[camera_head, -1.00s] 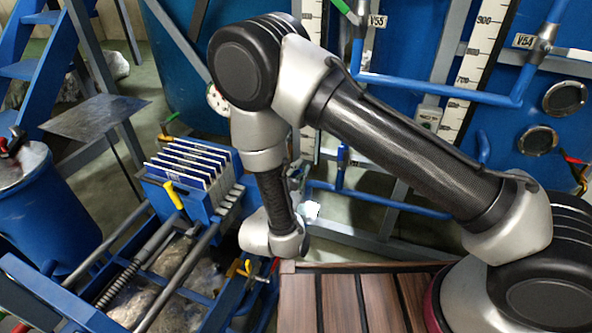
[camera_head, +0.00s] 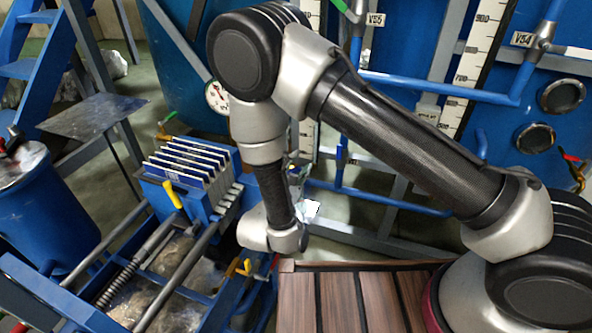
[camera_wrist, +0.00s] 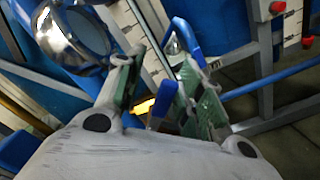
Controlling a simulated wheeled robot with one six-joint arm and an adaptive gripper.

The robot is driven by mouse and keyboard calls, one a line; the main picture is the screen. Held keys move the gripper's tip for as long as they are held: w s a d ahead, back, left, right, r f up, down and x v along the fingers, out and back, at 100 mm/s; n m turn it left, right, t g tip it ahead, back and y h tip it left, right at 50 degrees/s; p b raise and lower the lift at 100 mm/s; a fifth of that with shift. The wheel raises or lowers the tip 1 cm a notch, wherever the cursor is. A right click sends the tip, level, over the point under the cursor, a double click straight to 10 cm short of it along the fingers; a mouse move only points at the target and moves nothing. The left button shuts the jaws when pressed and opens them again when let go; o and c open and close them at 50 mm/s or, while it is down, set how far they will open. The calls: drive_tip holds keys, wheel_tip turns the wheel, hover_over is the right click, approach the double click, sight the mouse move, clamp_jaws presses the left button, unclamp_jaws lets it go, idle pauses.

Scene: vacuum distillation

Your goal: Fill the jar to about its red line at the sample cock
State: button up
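In the wrist view my gripper (camera_wrist: 160,92) has its two green-padded fingers apart, with a gap between them. A blue lever handle (camera_wrist: 160,106) shows in that gap; I cannot tell whether the fingers touch it. The fingers are mostly hidden there by my own arm.
A blue filter press (camera_head: 190,172) and its frame stand at the left, beside a blue drum (camera_head: 45,215). Blue pipes (camera_head: 440,88) and white scales (camera_head: 487,45) cross the back right. A round metal-rimmed glass (camera_wrist: 72,35) is close to the left finger. Red knobs (camera_wrist: 278,7) show at the upper right.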

sight(296, 167)
wheel_tip(296, 167, up, 9)
drive_tip(key=shift+f, duration=0.15)
drive_tip(key=shift+a+m, duration=0.15)
drive_tip(key=shift+m, duration=0.15)
drive_tip(key=c, duration=0.5)
drive_tip(key=m, duration=0.1)
drive_tip(key=s+a+m+g+h, duration=0.1)
drive_tip(key=m, duration=0.1)
drive_tip(key=a+f+m+g+h, duration=0.1)
drive_tip(key=m, duration=0.1)
drive_tip(key=shift+s, duration=0.3)
clamp_jaws()
drive_tip(key=s+a+f+m+g+h, duration=0.1)
drive_tip(key=s+a+f+m, duration=0.5)
drive_tip(key=a+m, duration=0.4)
drive_tip(key=r+x, duration=0.1)
drive_tip(key=x, duration=0.9)
drive_tip(key=shift+d+f+m, duration=0.2)
drive_tip(key=shift+d+m, duration=0.15)
drive_tip(key=shift+m, duration=0.05)
